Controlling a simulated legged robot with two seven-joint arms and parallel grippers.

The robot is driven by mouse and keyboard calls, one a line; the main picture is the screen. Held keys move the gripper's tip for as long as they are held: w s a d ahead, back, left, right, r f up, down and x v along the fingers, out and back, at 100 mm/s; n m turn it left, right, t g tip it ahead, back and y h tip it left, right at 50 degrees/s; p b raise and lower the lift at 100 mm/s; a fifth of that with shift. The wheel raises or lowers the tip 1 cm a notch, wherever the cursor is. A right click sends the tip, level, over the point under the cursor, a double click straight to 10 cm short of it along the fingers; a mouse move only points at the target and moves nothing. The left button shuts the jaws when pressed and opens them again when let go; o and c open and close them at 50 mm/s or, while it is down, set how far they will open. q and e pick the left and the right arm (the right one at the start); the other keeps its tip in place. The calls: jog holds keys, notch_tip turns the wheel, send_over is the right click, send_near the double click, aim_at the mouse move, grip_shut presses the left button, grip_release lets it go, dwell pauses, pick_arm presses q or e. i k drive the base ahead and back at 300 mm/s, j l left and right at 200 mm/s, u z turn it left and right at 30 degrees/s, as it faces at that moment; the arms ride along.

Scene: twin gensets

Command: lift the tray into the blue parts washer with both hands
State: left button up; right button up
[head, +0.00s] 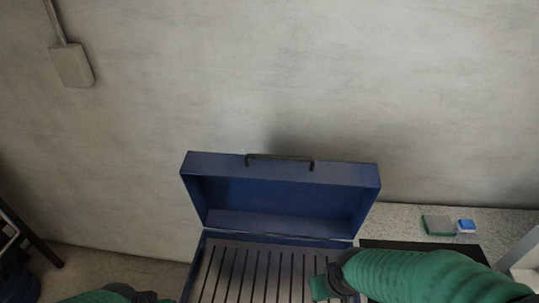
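The blue parts washer (200,192) stands against the wall at the bottom middle, with its lid up and a dark handle (280,158) on the lid's top edge. A slatted grey surface (235,262) lies in its open basin; I cannot tell whether it is the tray or the washer's own rack. My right arm, in a green sleeve, reaches in from the right over the basin's right side. My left arm shows only as a green piece at the bottom left edge. The fingers of both grippers are hidden or out of frame.
A speckled counter (400,218) runs right of the washer. A green and grey block (438,225) and a small blue block (466,226) lie on it. A dark flat panel (420,246) lies in front. A wall box (71,65) hangs at upper left. Dark framing (28,232) stands at lower left.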

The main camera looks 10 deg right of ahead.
aim_at(274, 278)
jog(key=z, duration=0.4)
jog(key=k+j+z, duration=0.1)
jog(key=z, duration=1.15)
jog(key=k+z, duration=0.15)
jog(key=z, duration=0.25)
jog(key=l+u, duration=0.1)
jog(key=u, duration=0.45)
jog(key=i+l+u, duration=0.1)
jog(key=l+u, duration=0.3)
jog(key=l, duration=0.45)
jog(key=l+u, duration=0.45)
jog(key=l, duration=0.35)
jog(key=k+l, duration=0.1)
jog(key=l, duration=1)
jog(key=k+u, duration=0.05)
